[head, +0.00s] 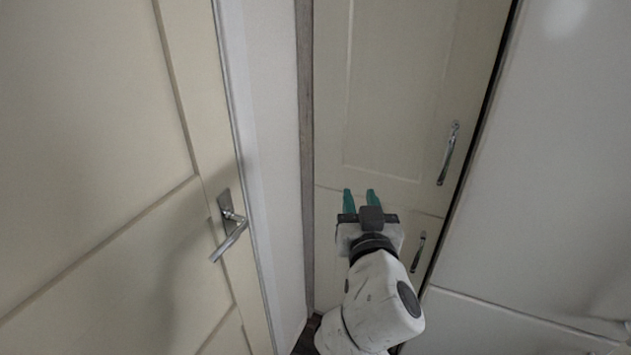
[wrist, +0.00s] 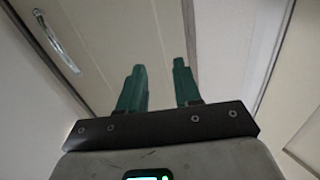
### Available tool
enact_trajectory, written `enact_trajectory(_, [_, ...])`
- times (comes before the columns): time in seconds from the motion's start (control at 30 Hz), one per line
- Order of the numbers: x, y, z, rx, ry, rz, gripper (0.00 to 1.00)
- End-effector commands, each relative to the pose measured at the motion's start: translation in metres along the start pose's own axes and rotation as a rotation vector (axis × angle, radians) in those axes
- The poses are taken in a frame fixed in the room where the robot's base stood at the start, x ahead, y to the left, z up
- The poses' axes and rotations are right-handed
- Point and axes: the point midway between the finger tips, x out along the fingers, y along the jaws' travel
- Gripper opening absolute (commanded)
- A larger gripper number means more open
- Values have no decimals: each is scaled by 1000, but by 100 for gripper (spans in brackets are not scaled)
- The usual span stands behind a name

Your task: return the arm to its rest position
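My gripper (head: 359,194) is raised in front of the cream cupboard doors in the head view, with my white arm reaching up from the bottom. Its two green fingers are apart with nothing between them. In the wrist view my gripper (wrist: 158,80) also shows open and empty, with a cupboard door behind the fingers. I cannot tell how far the fingertips are from the door.
A cream door (head: 90,180) with a lever handle (head: 230,227) stands at the left. The tall cupboard has an upper door (head: 400,90) with a handle (head: 447,153) and a lower handle (head: 418,252). A pale panel (head: 560,170) is at the right.

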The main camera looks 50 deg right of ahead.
Motion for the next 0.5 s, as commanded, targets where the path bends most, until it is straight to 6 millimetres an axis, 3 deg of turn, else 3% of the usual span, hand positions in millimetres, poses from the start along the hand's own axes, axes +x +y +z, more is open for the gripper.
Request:
enact_trajectory(0.3, [0,1,3,-3,-11,1,33])
enact_trajectory(0.37, [-2,5,19,-19,-69,5,33])
enact_trajectory(0.47, [-10,15,65,-70,-238,6,33])
enact_trajectory(0.5, [-16,19,89,-100,-327,-1,33])
